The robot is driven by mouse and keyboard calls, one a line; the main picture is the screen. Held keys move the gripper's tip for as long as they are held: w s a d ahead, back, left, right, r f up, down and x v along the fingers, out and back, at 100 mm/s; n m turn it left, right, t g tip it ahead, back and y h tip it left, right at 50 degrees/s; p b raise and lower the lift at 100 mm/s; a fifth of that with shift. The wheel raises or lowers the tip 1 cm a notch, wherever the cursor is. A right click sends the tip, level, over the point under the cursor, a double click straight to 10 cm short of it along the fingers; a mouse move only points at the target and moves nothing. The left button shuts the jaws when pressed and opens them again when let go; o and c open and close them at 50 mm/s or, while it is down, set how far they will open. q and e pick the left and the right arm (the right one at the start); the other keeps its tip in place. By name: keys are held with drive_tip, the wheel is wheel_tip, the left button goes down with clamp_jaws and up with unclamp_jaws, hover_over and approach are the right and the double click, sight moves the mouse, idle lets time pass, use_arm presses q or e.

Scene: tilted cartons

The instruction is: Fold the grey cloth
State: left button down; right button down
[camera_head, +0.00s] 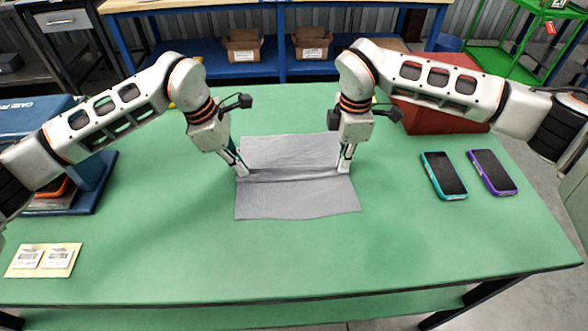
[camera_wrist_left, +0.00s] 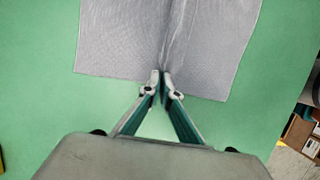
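The grey cloth (camera_head: 297,198) lies spread on the green table with a ridge running across its middle from left to right. My left gripper (camera_head: 241,174) is at the left end of this ridge. In the left wrist view, its fingertips (camera_wrist_left: 162,76) are together on the edge of the cloth (camera_wrist_left: 205,45), with the ridge pinched between them. My right gripper (camera_head: 344,170) is at the right end of the ridge, pointing down; its fingertips look close together on the cloth there. The cloth's near and far parts lie about flat.
A teal phone (camera_head: 443,176) and a purple phone (camera_head: 492,173) lie to the right. A red box (camera_head: 440,115) stands behind my right arm. A blue device (camera_head: 95,180) is at the left, and a card with two labels (camera_head: 43,261) lies front left. The table front is clear.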

drive_tip(key=shift+d, duration=0.1)
idle(0.4)
